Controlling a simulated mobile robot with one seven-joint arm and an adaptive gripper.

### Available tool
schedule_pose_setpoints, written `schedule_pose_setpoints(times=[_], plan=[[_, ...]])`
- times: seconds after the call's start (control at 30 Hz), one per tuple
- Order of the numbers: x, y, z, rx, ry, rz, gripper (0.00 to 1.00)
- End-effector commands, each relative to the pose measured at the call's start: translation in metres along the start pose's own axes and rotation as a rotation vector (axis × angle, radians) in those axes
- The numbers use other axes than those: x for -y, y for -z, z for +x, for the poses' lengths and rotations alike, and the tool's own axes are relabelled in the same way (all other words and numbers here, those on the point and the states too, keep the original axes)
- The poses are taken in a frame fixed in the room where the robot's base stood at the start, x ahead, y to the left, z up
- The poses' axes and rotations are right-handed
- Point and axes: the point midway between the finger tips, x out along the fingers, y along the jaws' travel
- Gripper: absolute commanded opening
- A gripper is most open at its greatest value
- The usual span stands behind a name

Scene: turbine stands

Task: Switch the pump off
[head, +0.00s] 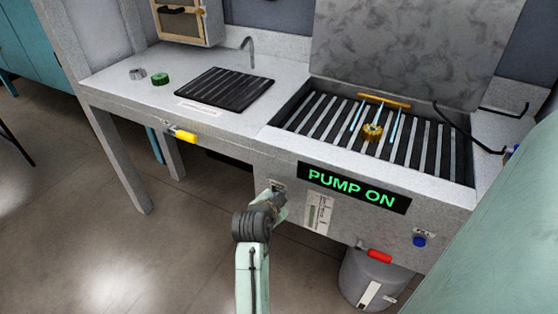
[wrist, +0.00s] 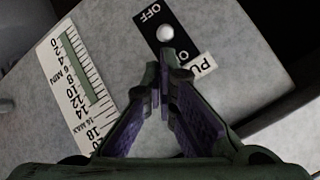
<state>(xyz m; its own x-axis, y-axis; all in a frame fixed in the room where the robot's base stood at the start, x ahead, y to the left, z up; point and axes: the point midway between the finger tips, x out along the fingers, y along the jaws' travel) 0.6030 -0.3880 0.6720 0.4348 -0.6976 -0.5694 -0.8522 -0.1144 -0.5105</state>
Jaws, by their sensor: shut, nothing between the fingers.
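The pump switch is a black plate (wrist: 171,38) with a white round knob (wrist: 166,33), seen in the wrist view. "OFF" is lettered at its upper end, and a partly hidden letter "O" is at its lower end. My gripper (wrist: 167,66) is shut and empty, its fingertips just below the knob in the picture; I cannot tell whether they touch it. In the head view my gripper (head: 279,201) is at the stand's front face, and the switch plate (head: 278,186) shows just above it. The display (head: 352,187) reads "PUMP ON" in green.
A gauge scale (wrist: 78,85) is beside the switch. A slatted basin (head: 330,120) holds a brass part (head: 372,132). A yellow handle (head: 185,137) sticks out at left, a blue knob (head: 419,241) at right. A grey bucket (head: 375,280) stands below.

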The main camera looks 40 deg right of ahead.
Motion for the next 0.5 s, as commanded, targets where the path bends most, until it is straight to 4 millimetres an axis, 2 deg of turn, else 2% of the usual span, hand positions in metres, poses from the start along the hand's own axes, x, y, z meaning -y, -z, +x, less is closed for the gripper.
schedule_pose_setpoints(times=[0.5], plan=[[-0.004,-0.0063,0.0,-0.064,0.042,-0.011,0.0]])
